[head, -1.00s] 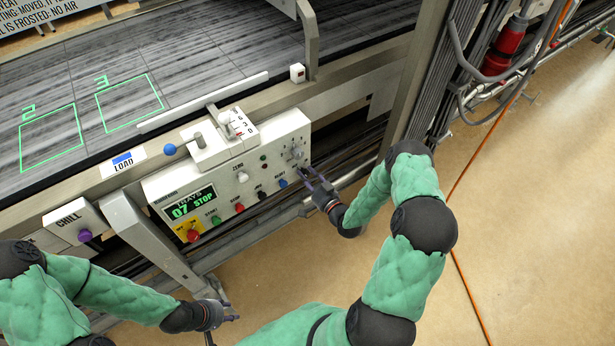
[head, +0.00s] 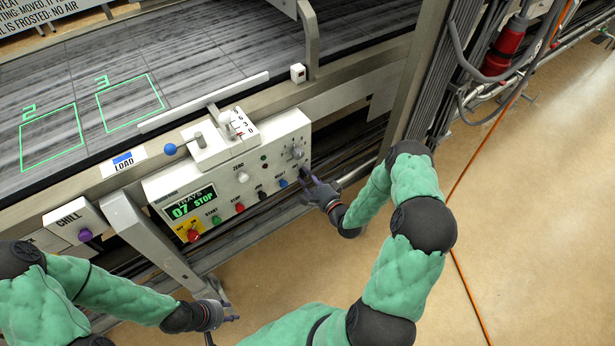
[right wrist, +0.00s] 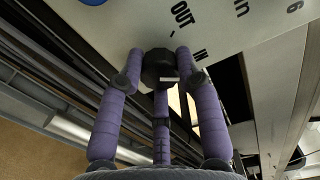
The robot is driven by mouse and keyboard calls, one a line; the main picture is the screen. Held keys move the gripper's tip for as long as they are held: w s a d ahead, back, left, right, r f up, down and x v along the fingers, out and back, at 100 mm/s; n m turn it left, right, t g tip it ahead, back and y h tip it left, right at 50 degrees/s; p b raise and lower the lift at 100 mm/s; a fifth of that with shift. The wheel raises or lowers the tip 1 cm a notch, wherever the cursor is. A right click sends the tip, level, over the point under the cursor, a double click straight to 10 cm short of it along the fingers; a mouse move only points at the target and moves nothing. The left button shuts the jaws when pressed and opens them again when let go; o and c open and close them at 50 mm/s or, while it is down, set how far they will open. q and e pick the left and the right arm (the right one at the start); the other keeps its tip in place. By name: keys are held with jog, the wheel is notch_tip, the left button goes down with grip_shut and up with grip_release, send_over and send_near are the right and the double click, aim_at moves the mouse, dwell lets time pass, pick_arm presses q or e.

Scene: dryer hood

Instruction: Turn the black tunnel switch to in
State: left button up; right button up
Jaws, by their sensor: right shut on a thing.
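In the head view my right gripper (head: 308,176) is at the panel's lower right corner and hides the switch. My left gripper (head: 224,322) is open and empty, low in front of the machine.
The control panel (head: 225,205) carries a display reading 07 STOP, several coloured buttons and a grey dial (head: 297,153) just above my right gripper. A metal post (head: 410,90) rises to the right.

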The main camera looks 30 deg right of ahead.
jog(key=shift+w+d+r+m, duration=0.15)
jog(key=shift+d+m, duration=0.1)
jog(key=shift+m, duration=0.45)
jog(key=shift+d+r+m, duration=0.1)
jog(key=shift+d+m, duration=0.1)
jog(key=shift+m, duration=0.8)
jog(key=o, duration=1.1)
jog(key=shift+d+f, duration=0.1)
jog(key=shift+o, duration=0.2)
jog(key=shift+f, duration=0.1)
jog(key=shift+a, duration=0.25)
